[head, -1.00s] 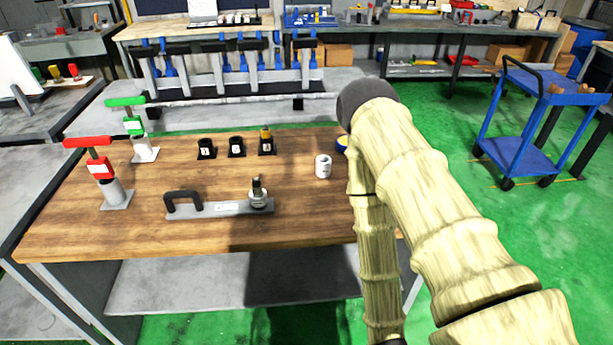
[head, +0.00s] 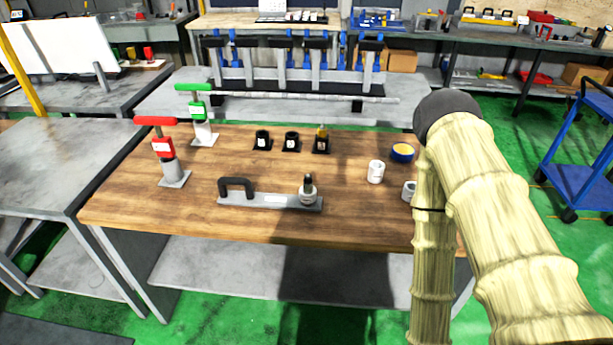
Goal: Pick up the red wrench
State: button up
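The red wrench (head: 158,140) is a T-shaped tool with a red bar on top, a dark stem and a red tagged block. It stands upright in a grey cylindrical holder on a square base (head: 173,180), at the left end of the wooden table (head: 340,222). A similar green wrench (head: 195,104) stands upright behind it to the right, in a white holder. My arm, in a pale ribbed cover, fills the right side of the head view. My gripper is not in view.
Small black holders (head: 291,143) stand at the back. White cups (head: 375,171) and a blue-yellow roll (head: 402,152) are at the right. Bare wood lies between. A grey bench (head: 60,160) adjoins on the left.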

aim_at(163, 146)
jog(key=u, duration=0.35)
jog(key=k, duration=1)
jog(key=u, duration=0.95)
jog(key=i, duration=1.25)
jog(key=z, duration=0.35)
